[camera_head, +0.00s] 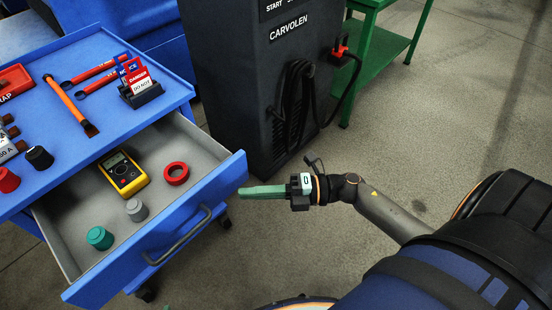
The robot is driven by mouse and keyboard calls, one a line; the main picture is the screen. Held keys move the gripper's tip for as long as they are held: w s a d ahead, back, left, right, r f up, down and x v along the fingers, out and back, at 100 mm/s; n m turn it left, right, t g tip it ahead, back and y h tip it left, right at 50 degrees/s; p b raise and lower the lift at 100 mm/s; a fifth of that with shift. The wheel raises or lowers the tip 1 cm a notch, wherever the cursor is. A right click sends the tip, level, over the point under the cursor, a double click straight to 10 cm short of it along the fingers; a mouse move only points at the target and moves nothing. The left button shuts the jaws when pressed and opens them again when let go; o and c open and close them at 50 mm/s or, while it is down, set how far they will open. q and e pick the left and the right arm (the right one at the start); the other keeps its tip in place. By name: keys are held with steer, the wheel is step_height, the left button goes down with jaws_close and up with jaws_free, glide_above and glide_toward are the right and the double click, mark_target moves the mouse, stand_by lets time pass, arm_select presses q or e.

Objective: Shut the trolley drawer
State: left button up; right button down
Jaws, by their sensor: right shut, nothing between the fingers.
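The blue trolley (120,47) stands at the left. Its drawer (105,282) is pulled out toward me, with a grey inside and a curved handle (180,236) on its front. In the drawer lie a yellow multimeter (122,174), a red ring (176,173), a grey knob (137,210) and a teal knob (100,238). My right gripper (241,192) is shut and empty. Its green fingers point left, with their tips close to the right end of the drawer front; I cannot tell whether they touch it. My left gripper is not in view.
A dark cabinet (262,75) with a hanging cable stands behind the drawer. A green bench (372,50) stands further back. Floor at the right is clear.

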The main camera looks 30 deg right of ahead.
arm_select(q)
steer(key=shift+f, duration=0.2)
arm_select(e)
steer(key=shift+w+a, duration=0.2)
steer(key=shift+w, duration=0.5)
steer(key=shift+w+a, duration=0.15)
steer(key=shift+w, duration=0.5)
